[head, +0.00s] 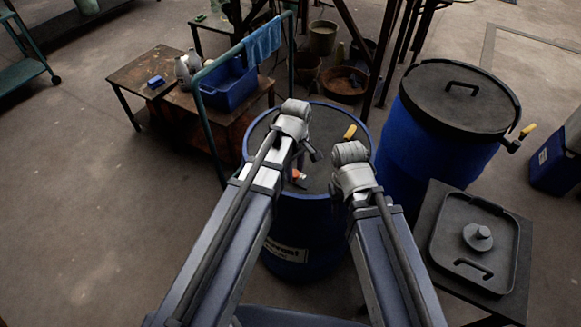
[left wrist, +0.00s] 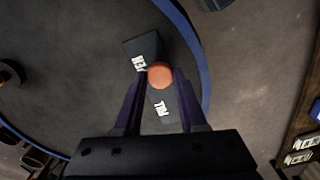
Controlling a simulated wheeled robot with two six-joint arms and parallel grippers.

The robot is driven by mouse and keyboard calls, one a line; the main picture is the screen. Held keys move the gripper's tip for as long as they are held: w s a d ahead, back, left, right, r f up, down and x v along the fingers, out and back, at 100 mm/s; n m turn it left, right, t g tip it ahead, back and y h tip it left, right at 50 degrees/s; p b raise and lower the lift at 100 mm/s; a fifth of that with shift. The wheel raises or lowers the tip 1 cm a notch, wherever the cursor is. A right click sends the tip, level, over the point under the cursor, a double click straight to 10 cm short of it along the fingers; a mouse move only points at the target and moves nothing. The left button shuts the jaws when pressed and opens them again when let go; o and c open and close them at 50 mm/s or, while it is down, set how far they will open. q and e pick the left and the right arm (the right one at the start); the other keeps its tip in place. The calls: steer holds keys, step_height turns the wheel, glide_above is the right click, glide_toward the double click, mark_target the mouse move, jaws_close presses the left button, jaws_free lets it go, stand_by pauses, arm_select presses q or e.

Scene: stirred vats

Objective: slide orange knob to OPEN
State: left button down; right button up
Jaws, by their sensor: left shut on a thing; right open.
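The orange knob (left wrist: 160,75) sits on a dark plate (left wrist: 143,50) with white lettering on both sides of it, partly covered and hard to read. The plate lies on the vat lid close to the blue rim (left wrist: 205,75). My left gripper (left wrist: 158,82) is shut on the knob, a finger on each side. In the head view the knob (head: 296,174) shows as a small orange spot beside my left gripper (head: 299,168), on the lid of the middle blue vat (head: 290,220). My right gripper (head: 334,188) is open above the lid's right part, its fingers mostly hidden.
A yellow handle (head: 350,131) stands at the middle vat's far right edge. A second blue vat (head: 430,145) with a dark lid stands to the right. A table with a dark lid (head: 474,245) is at front right. A blue bin (head: 229,84) is behind left. The left floor is clear.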

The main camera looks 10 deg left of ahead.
mark_target(296, 173)
arm_select(q)
steer(key=shift+s+d, duration=0.1)
steer(key=shift+d, duration=0.1)
steer(key=shift+c, duration=2.3)
jaws_free()
step_height(296, 173, up, 8)
steer(key=p, duration=0.8)
steer(key=shift+f, duration=0.1)
